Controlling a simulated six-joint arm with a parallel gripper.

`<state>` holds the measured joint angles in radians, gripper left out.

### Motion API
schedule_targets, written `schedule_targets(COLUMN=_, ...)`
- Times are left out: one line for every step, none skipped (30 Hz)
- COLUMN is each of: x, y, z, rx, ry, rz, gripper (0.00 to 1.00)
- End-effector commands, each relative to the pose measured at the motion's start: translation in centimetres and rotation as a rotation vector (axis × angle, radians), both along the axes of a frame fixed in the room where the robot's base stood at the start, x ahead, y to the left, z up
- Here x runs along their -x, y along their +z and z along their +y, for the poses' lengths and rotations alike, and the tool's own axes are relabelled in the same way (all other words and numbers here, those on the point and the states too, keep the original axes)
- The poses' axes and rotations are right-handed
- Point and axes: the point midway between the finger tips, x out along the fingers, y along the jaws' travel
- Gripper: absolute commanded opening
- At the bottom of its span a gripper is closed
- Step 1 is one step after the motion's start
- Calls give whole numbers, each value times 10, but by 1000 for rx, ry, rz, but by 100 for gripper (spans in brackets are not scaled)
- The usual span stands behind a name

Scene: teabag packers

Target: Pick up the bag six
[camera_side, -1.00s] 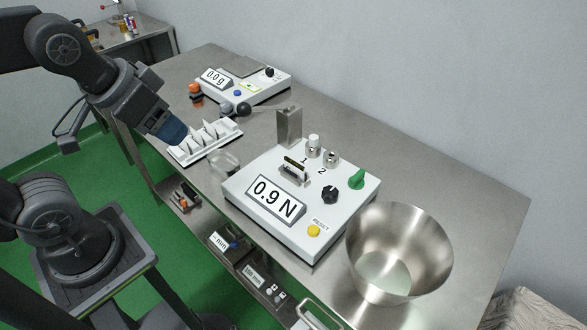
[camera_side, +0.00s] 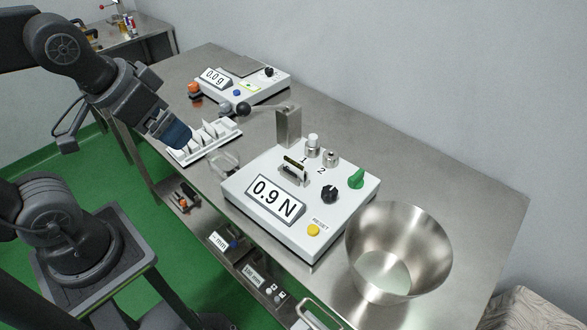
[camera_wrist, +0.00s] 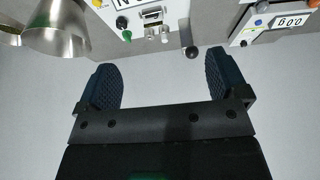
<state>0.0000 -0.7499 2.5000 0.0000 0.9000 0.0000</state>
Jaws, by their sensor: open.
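A white rack (camera_side: 222,141) stands on the steel table in the side view, left of the force tester. It holds several pale, pointed tea bags (camera_side: 209,131) standing in a row. I cannot tell which one is bag six, as no numbers are readable. My gripper (camera_side: 178,136) hangs over the left end of the rack, its blue fingers hiding that end. I cannot tell whether they touch a bag. In the wrist view my gripper (camera_wrist: 160,82) is open, with its two blue padded fingers wide apart. No bag shows between them there.
The force tester (camera_side: 240,192) reads 0.9 N, with a metal post (camera_side: 289,128) behind it. A scale (camera_side: 262,88) reading 0.0 g stands farther back. A black ball knob (camera_side: 244,109) is close behind the rack. A metal bowl (camera_side: 438,240) stands at the right.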

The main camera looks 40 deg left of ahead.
Motion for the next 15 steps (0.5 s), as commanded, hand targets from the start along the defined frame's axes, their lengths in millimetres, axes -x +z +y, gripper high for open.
schedule_targets(x=0, y=0, z=0, rx=0, ry=0, rz=0, gripper=97)
schedule_targets(x=0, y=0, z=0, rx=0, ry=0, rz=0, gripper=100)
schedule_targets(x=0, y=0, z=0, rx=0, ry=0, rz=0, gripper=100)
schedule_targets(x=0, y=0, z=0, rx=0, ry=0, rz=0, gripper=100)
schedule_targets(x=0, y=0, z=0, rx=0, ry=0, rz=0, gripper=100)
schedule_targets(x=0, y=0, z=0, rx=0, ry=0, rz=0, gripper=100)
schedule_targets(x=0, y=0, z=0, rx=0, ry=0, rz=0, gripper=100)
schedule_targets(x=0, y=0, z=0, rx=0, ry=0, rz=0, gripper=100)
schedule_targets(x=-1, y=1, z=0, rx=0, ry=0, rz=3, gripper=100)
schedule_targets(x=-3, y=1, z=0, rx=0, ry=0, rz=6, gripper=100)
schedule_targets(x=-6, y=2, z=0, rx=1, ry=0, rz=11, gripper=100)
schedule_targets(x=-10, y=3, z=-1, rx=3, ry=1, rz=23, gripper=100)
schedule_targets(x=-15, y=5, z=-1, rx=4, ry=1, rz=33, gripper=100)
schedule_targets(x=-21, y=6, z=-2, rx=5, ry=2, rz=46, gripper=100)
schedule_targets(x=-30, y=8, z=-3, rx=7, ry=2, rz=66, gripper=100)
